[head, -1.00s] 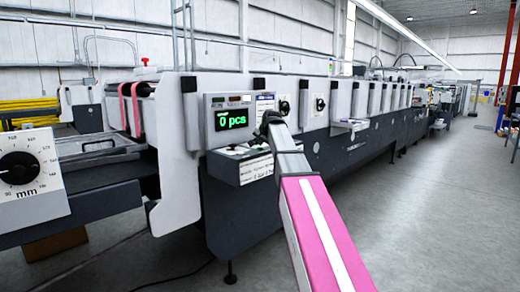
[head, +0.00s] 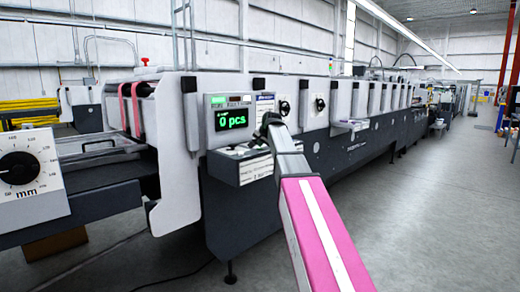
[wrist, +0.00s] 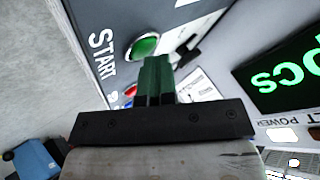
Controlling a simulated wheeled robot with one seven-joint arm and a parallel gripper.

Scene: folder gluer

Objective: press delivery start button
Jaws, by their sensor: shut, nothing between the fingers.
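A round green button (wrist: 146,45) beside the word START shows on a dark panel in the wrist view. My gripper (wrist: 157,62) is shut and empty, its green fingertips close to the button's lower edge; I cannot tell whether they touch it. In the head view my gripper (head: 268,120) is in front of the machine's control panel, right of the display (head: 231,120) reading "0 pcs". The START button cannot be made out in the head view. The display shows partly in the wrist view (wrist: 284,75).
A red button (wrist: 131,90) and a blue one (wrist: 128,104) sit close below the green one. A dial (head: 18,168) stands at the left. The floor (head: 420,220) at the right is clear.

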